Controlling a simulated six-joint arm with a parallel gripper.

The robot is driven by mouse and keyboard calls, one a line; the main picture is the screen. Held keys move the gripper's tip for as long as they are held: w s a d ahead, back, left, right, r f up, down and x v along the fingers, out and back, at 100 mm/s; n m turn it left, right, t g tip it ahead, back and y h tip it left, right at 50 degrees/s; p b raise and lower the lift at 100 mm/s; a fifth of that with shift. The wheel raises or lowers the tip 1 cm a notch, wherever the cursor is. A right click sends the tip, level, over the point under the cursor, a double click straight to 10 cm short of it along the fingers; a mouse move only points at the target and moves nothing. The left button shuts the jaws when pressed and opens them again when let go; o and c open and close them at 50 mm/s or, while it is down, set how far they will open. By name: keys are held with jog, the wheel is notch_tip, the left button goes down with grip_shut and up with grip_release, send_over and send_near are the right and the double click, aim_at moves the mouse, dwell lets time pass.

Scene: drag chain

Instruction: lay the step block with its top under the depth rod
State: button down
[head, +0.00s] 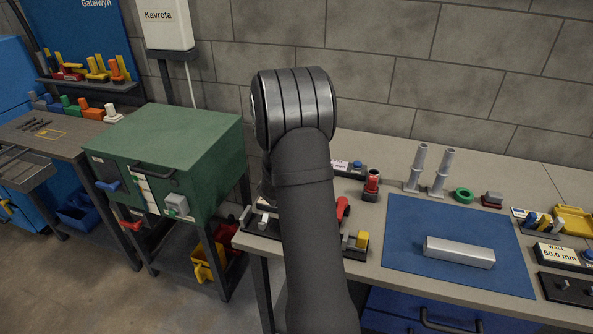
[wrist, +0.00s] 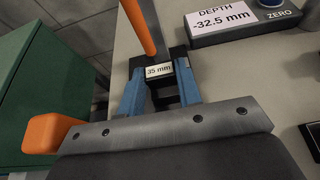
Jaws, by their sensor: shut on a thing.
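My gripper (wrist: 158,66) shows in the wrist view, its two blue fingers shut on a dark step block (wrist: 165,94). The block carries a white label reading 35 mm and sits between the fingers over the grey bench. An orange rod (wrist: 140,28) comes from the top edge and ends close to the block's far left side. I cannot tell whether it touches the block, or whether it is the depth rod. The depth display (wrist: 235,22) reads -32.5 mm, at upper right. In the head view my arm hides the gripper and the block.
A green cabinet (head: 171,152) stands left of the bench. On the bench right of my arm are two grey posts (head: 440,170), a green ring (head: 463,195) and a blue mat (head: 410,225) with a metal bar (head: 459,252). An orange knob (wrist: 48,134) is left of my gripper.

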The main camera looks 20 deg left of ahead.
jog(key=shift+f, duration=0.1)
jog(key=c, duration=0.9)
grip_release()
jog(key=shift+f, duration=0.1)
jog(key=shift+c, duration=0.2)
jog(key=v, duration=1.7)
jog(key=shift+s, duration=0.25)
jog(key=x, duration=1.7)
jog(key=shift+w, duration=0.25)
